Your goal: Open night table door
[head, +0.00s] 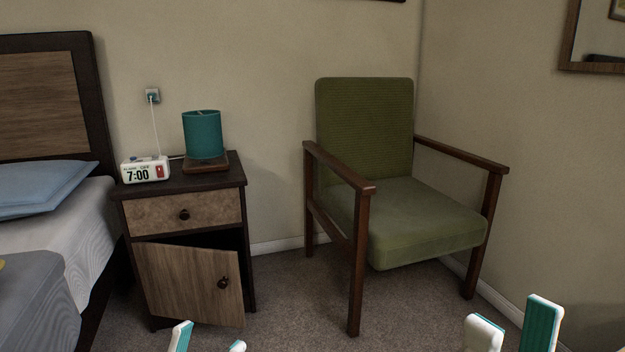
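The dark wood night table (183,217) stands between the bed and the armchair. Its door (190,280) is swung partly open, with the hinge side at the left and a dark gap along the top and right. A round dark knob (223,283) sits near the door's right edge. The drawer (185,214) above is shut. My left gripper (208,343) is at the bottom edge in front of the door, its fingers apart with nothing visible between them. My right gripper (514,330) is at the bottom right, its fingers apart and empty, away from the night table.
A green armchair (430,215) with wooden arms stands right of the night table. The bed (75,225) is close on its left. A teal lamp (203,135) and a white clock (145,170) stand on top. Bare carpet (290,310) lies between the door and the chair.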

